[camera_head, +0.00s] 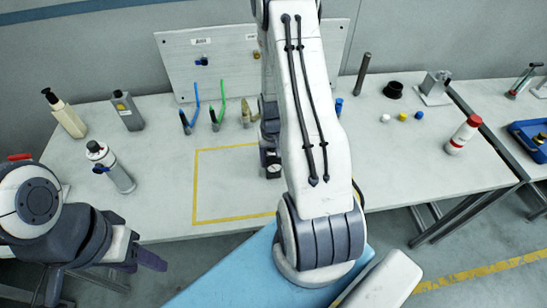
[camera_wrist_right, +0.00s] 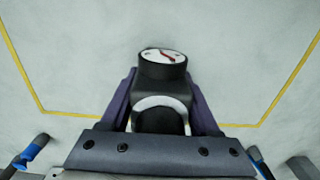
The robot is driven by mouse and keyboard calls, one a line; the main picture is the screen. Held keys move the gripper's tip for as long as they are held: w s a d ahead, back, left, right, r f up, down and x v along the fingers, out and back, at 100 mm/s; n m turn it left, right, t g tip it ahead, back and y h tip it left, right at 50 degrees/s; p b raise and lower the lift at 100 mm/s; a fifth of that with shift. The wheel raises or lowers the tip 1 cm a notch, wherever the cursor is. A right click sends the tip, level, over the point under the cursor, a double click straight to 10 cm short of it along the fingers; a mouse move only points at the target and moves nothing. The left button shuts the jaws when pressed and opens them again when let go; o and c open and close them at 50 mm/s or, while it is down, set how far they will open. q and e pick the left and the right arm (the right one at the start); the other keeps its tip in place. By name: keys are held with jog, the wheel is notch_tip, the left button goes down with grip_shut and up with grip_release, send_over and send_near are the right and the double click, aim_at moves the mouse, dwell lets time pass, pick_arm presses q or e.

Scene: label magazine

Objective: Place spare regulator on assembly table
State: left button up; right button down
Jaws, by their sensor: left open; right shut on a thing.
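The regulator is dark with a round white-faced gauge (camera_head: 272,168); in the right wrist view the regulator (camera_wrist_right: 162,68) sits between my right fingers, its red needle visible. My right gripper (camera_wrist_right: 161,85) is shut on it. In the head view the regulator is over the yellow-outlined area of the assembly table (camera_head: 225,176), partly hidden by my right arm. I cannot tell whether it touches the tabletop. My left gripper (camera_head: 146,258) is open and empty, low at the left, in front of the table's front edge.
A backboard (camera_head: 205,62) stands at the rear with blue and green-handled tools (camera_head: 216,115) before it. Bottles (camera_head: 65,115) and a spray can (camera_head: 112,168) stand left. A red-and-white bottle (camera_head: 462,137), small caps (camera_head: 403,117) and a blue bin (camera_head: 525,140) are right.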

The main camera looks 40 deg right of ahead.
jog(key=shift+f, duration=0.1)
jog(key=shift+c, duration=0.6)
grip_release()
